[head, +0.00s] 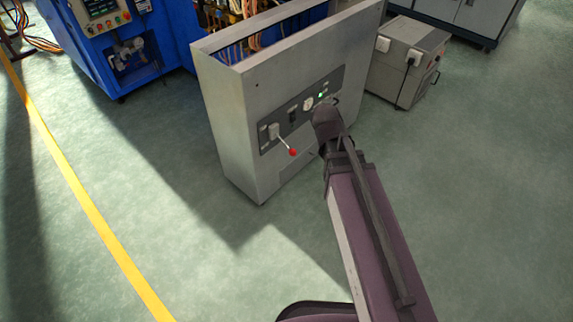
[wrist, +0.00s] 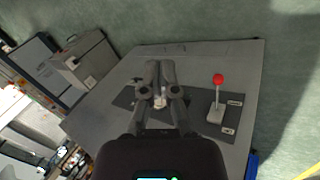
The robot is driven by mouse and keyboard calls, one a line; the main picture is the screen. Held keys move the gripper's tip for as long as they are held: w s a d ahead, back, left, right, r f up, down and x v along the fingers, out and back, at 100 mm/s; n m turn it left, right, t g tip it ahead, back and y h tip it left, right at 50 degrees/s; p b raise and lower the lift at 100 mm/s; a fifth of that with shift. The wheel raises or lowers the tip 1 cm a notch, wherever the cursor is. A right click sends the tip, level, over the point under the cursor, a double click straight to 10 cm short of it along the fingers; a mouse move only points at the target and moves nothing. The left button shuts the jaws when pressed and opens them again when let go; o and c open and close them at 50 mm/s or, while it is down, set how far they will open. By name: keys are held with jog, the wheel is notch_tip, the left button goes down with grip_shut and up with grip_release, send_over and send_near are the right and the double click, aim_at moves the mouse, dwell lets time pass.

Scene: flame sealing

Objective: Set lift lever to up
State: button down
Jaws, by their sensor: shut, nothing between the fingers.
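The lift lever (head: 283,142) is on the front panel of a grey cabinet (head: 235,125). It has a pale base and a rod ending in a red ball, slanting down and to the right in the head view. In the wrist view the lever (wrist: 217,97) stands right of my gripper (wrist: 160,66), its ball toward the floor side. My gripper is shut and empty, in front of the panel beside the lever and apart from it. In the head view my wrist hides the fingertips and part of the panel.
A blue machine (head: 128,50) stands behind left, a grey box (head: 408,62) behind right. The floor in front is clear.

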jog(key=w+a+f+n+t+b, duration=0.2)
jog(key=a+f+n+b, duration=0.3)
jog(key=a+f+b, duration=0.3)
jog(key=w+a+f+n+t+b, duration=0.3)
jog(key=a+f+n+t+b, duration=0.2)
jog(key=b, duration=0.9)
jog(key=w+a+f+n+t+b, duration=0.2)
jog(key=a+f+n+t+b, duration=0.1)
jog(key=a+f+b, duration=0.8)
jog(key=shift+w+n+y+b, duration=0.4)
jog(key=shift+n, duration=0.5)
jog(key=shift+f, duration=0.1)
jog(key=b+x, duration=0.3)
jog(key=x, duration=0.7)
jog(key=d+r+p, duration=0.1)
jog(key=s+d+r+p, duration=0.1)
jog(key=d, duration=0.1)
jog(key=shift+s+r+p, duration=0.25)
jog(key=shift+p, duration=0.05)
